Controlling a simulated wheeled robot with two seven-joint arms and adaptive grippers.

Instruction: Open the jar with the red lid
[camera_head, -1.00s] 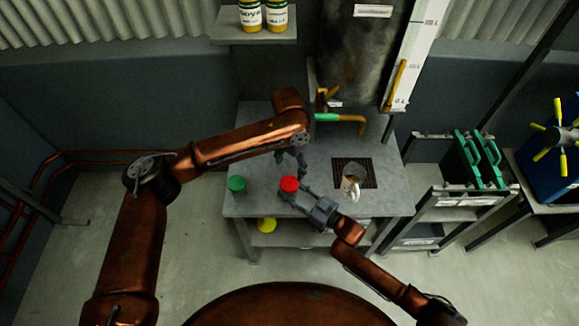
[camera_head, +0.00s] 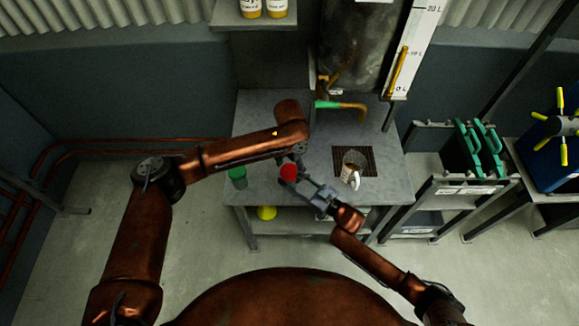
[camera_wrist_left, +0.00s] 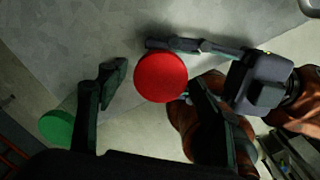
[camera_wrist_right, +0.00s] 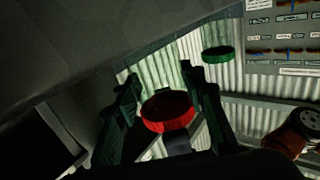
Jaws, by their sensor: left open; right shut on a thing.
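The jar with the red lid (camera_head: 288,173) stands at the front of the metal table; its body is mostly hidden. My right gripper (camera_head: 297,182) is shut around the jar from the right, and in the right wrist view the red lid (camera_wrist_right: 168,110) shows between its fingers. My left gripper (camera_wrist_left: 155,80) is open over the jar. In the left wrist view the round red lid (camera_wrist_left: 161,77) lies between its spread fingers, closer to the right finger. I cannot tell the gap in height. In the head view the left fingers are mostly hidden behind my arm.
A green-lidded jar (camera_head: 238,177) stands left on the table (camera_head: 235,130). A mug (camera_head: 351,176) stands on a dark grate at the right, below a tap with a green handle (camera_head: 326,104). A yellow object (camera_head: 267,212) is on the lower shelf. Green canisters (camera_head: 478,150) stand at the right.

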